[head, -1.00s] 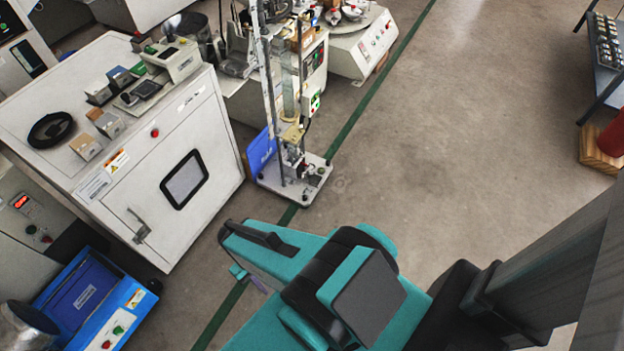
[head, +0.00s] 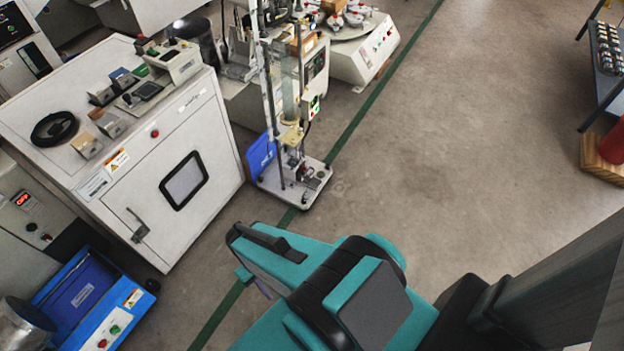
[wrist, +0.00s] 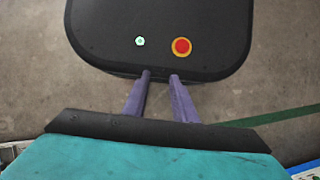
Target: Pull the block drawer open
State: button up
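No block drawer can be made out for certain in either view. My gripper (wrist: 160,76) shows in the wrist view as two purple fingers with a clear gap between them. It is open, with nothing between the fingers. Its tips point toward a black rounded panel with a red button and a small green light, which seems to be part of my own base. In the head view, my teal arm hides most of the gripper; only a bit of purple shows below the arm's end, over the floor.
A white cabinet (head: 150,160) with a windowed door stands at left. A blue machine (head: 85,290) is at lower left. A test stand (head: 305,185) is at the centre back. A dark rack (head: 602,70) and a red cylinder on a wooden base (head: 598,160) are at right. Open floor (head: 470,130) lies between.

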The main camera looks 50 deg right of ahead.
jog(key=w+d+f+m+t+y+b, duration=0.35)
jog(key=w+d+f+b, duration=0.25)
jog(key=w+f+b, duration=0.25)
jog(key=w+d+f+m+t+y+b, duration=0.3)
jog(key=w+d+f+y+b, duration=0.1)
jog(key=w+d+f+b, duration=0.35)
jog(key=w+d+f+m+t+b, duration=0.25)
jog(key=w+d+b, duration=0.2)
jog(key=d, duration=0.25)
jog(key=w+d+f+m+t+b, duration=0.1)
jog(key=w+d+f+t+b, duration=0.15)
jog(key=w+d, duration=0.4)
jog(key=s+d+m+t+h+b, duration=0.1)
jog(key=s+d+t+b, duration=0.1)
jog(key=d, duration=0.9)
jog(key=s+d+m+t+h+b, duration=0.1)
jog(key=d+t+b, duration=0.3)
jog(key=d, duration=0.6)
jog(key=s+d+m+t+h+b, duration=0.2)
jog(key=s+d+m+t+b, duration=0.1)
jog(key=d, duration=0.8)
jog(key=shift+s+d+b, duration=0.35)
jog(key=shift+s+b, duration=0.15)
jog(key=shift+b, duration=0.75)
jog(key=shift+w, duration=0.1)
